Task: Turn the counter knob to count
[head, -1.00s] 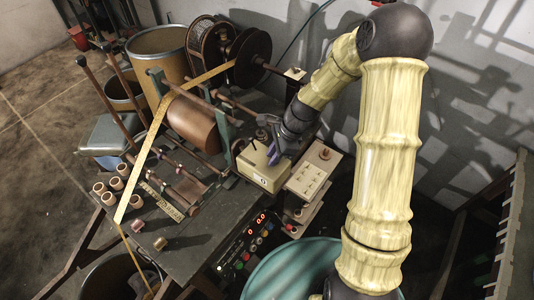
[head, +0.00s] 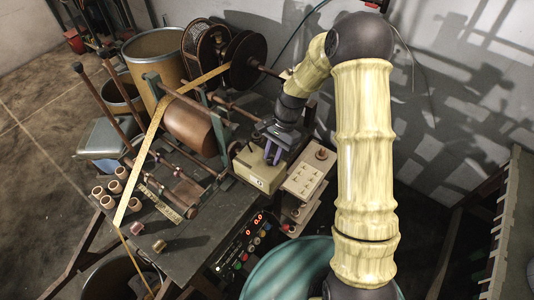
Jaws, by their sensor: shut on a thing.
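The counter is a cream box (head: 260,175) on the right part of the workbench, beside the copper-coloured drum, with a small dial on its front face. My gripper (head: 272,156) is over the top of this box, its fingers pointing down. The fingers are shut on the counter knob, which is mostly hidden between them.
A cream panel with switches and a red knob (head: 308,176) stands just right of the counter. The copper drum (head: 188,125) with yellow tape is to the left. A control panel with red digits (head: 250,232) and a teal drum (head: 290,270) are in front.

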